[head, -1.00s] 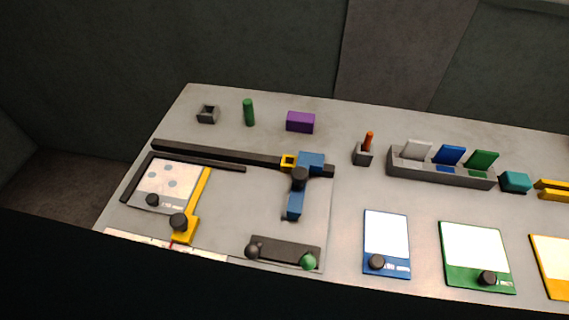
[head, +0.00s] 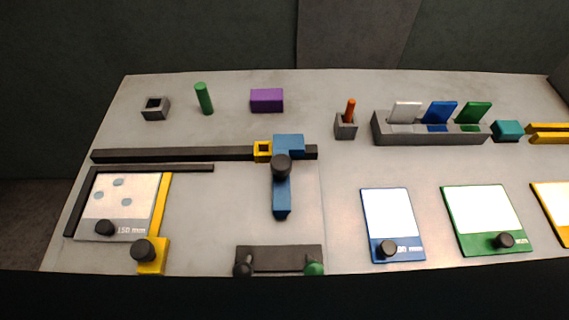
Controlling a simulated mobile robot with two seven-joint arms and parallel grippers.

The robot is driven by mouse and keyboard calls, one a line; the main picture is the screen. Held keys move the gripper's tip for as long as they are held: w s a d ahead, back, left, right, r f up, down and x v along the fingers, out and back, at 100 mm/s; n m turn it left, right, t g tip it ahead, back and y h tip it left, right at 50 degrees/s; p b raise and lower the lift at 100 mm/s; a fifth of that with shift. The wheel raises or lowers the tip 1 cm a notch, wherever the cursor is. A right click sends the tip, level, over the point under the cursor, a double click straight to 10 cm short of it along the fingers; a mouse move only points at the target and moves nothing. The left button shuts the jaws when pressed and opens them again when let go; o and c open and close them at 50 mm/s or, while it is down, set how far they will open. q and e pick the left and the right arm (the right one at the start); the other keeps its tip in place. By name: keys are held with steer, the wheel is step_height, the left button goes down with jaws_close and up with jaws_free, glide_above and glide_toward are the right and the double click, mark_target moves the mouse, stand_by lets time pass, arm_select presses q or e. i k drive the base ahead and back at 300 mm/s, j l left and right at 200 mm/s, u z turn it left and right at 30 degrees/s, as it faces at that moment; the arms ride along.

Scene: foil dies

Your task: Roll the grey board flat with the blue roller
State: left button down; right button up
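Neither of my grippers is in view. No blue roller is plain to see. The largest blue thing is a T-shaped blue slider (head: 281,197) with a black knob, set on a long dark rail (head: 180,154) beside a yellow block (head: 263,151). No separate grey board stands out from the grey bench top (head: 335,215). A pale plate with bluish spots (head: 140,190) and a black knob lies at the left, inside a dark L-shaped frame (head: 80,205) with a yellow bar (head: 152,255) along its right side.
A dark block (head: 280,258) with a green knob is at the front. Blue (head: 388,215) and green (head: 485,212) framed plates lie right. Behind are a slotted grey rack (head: 430,130), orange peg (head: 350,110), purple block (head: 267,100), green cylinder (head: 204,99) and hollow grey block (head: 155,108).

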mark_target(284, 146)
steer(key=k+j+u, duration=0.45)
steer(key=k+j, duration=0.35)
steer(key=j, duration=0.1)
